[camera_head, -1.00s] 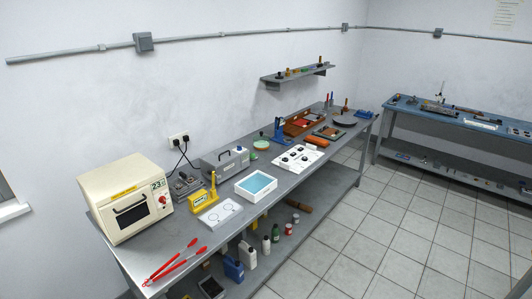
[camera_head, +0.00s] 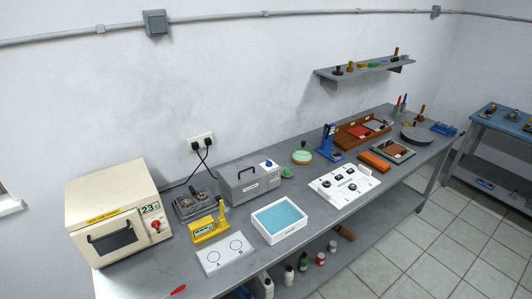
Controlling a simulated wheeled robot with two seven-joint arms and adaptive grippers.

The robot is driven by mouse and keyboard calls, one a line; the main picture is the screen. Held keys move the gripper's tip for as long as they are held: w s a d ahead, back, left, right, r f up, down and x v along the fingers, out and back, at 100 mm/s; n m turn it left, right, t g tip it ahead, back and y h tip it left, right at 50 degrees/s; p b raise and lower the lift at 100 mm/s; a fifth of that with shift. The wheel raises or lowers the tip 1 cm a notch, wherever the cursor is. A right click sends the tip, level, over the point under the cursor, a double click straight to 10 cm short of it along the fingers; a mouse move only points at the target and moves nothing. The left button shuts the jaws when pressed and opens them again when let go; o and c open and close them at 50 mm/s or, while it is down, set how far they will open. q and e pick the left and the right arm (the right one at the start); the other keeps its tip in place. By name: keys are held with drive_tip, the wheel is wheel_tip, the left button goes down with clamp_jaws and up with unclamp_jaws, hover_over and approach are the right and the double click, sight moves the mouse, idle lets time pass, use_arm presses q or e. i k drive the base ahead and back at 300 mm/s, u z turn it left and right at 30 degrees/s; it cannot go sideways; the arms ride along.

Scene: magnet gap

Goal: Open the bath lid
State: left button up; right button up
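A grey metal box (camera_head: 250,184) with a dark handle on its top stands on the bench against the wall. Its top looks shut, and it appears to be the bath with its lid. A blue knob (camera_head: 268,163) sits on a white patch at its right end. A white open tray (camera_head: 279,220) with light blue inside lies in front of it. Neither of my grippers is in view.
The grey bench (camera_head: 225,283) runs along the wall. A cream oven (camera_head: 118,212), a yellow device (camera_head: 209,229) and a white sheet with two circles (camera_head: 225,252) are to the left. A white control panel (camera_head: 344,185) is to the right. Tiled floor lies in front.

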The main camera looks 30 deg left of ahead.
sight(235, 175)
drive_tip(key=i, duration=1)
drive_tip(key=u, duration=2.25)
